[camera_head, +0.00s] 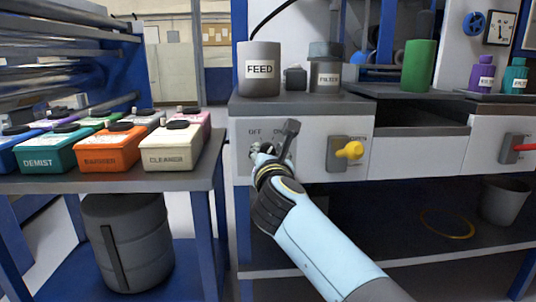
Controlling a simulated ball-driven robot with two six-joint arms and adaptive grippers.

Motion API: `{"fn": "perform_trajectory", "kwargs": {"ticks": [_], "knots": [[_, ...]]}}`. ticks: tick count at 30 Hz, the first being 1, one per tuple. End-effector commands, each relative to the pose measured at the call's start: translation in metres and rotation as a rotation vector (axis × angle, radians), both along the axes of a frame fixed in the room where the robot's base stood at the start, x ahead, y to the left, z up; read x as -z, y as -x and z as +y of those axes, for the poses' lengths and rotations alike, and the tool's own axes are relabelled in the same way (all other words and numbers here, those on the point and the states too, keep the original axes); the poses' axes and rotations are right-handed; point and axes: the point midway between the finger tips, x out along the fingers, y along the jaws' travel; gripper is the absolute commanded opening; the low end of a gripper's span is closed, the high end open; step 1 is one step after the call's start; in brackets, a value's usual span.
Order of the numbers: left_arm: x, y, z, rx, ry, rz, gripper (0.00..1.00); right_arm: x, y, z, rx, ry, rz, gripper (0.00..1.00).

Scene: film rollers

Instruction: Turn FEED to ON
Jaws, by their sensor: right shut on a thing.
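The grey canister labelled FEED (259,70) stands on top of the light cabinet. Below it, the cabinet front has a switch plate with OFF and ON marks (279,132). My right gripper (264,149) is at this plate, just below the OFF mark, and is shut on the FEED switch. The gripper and wrist hide most of the switch. A dark grey bar (290,132) sticks up and right beside the gripper, close to the ON mark; I cannot tell whether it is the switch's lever. My left gripper is not in view.
A yellow-handled switch (348,150) sits to the right under the FILTER canister (326,72). A red handle (524,148) is farther right. The left table holds labelled boxes, with CLEANER (172,158) nearest. A dark barrel (127,245) stands beneath. The shelf under the cabinet is mostly clear.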

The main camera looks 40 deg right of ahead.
Motion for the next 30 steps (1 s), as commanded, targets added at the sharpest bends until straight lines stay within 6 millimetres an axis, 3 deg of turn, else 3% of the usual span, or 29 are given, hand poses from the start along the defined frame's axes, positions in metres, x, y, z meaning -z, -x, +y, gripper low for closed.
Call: {"fn": "perform_trajectory", "kwargs": {"ticks": [14,15,19,20,30], "knots": [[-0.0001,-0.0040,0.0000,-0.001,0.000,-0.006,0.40,0.0015,0.0002,0.0002,0.000,-0.017,-0.007,0.04],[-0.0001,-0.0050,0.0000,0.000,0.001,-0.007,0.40,0.0015,0.0002,0.0002,0.000,-0.017,-0.007,0.38],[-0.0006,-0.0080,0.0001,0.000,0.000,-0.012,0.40,0.0011,0.0002,0.0002,0.000,-0.016,-0.006,0.55],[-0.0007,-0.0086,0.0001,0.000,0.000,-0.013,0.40,0.0010,0.0002,0.0001,0.000,-0.016,-0.007,0.59],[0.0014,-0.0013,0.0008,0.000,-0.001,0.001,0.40,0.0008,0.0051,0.0034,0.000,-0.016,-0.007,0.59]]}}
